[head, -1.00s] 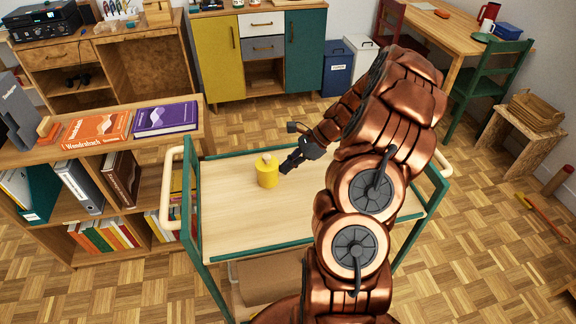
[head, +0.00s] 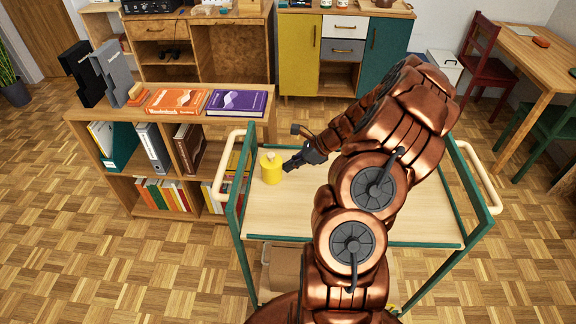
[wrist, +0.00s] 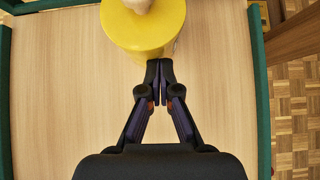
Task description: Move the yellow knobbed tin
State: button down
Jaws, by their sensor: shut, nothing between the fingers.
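The yellow tin (head: 271,170) with a pale knob on its lid stands upright on the light wooden top of the green-framed trolley (head: 345,236), near its left side. My gripper (head: 288,167) is just right of the tin, low over the trolley top. In the wrist view the tin (wrist: 145,28) is at the top, partly cut off by the frame edge. The closed fingertips (wrist: 159,66) are at the tin's near side, with nothing between them. I cannot tell whether they touch it.
A low bookshelf (head: 185,185) stands left of the trolley, with an orange book (head: 176,102) and a purple book (head: 237,103) on top. The trolley has cream handles at both ends. Its top is bare around the tin.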

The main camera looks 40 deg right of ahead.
jog(key=shift+d, duration=0.1)
dwell(0.3)
jog(key=shift+s+d, duration=0.3)
jog(key=s+d, duration=0.2)
jog(key=shift+s+d+r+p, duration=0.15)
jog(key=shift+s+d+p, duration=0.2)
jog(key=b+v, duration=0.2)
jog(key=v, duration=0.7)
jog(key=shift+r, duration=0.2)
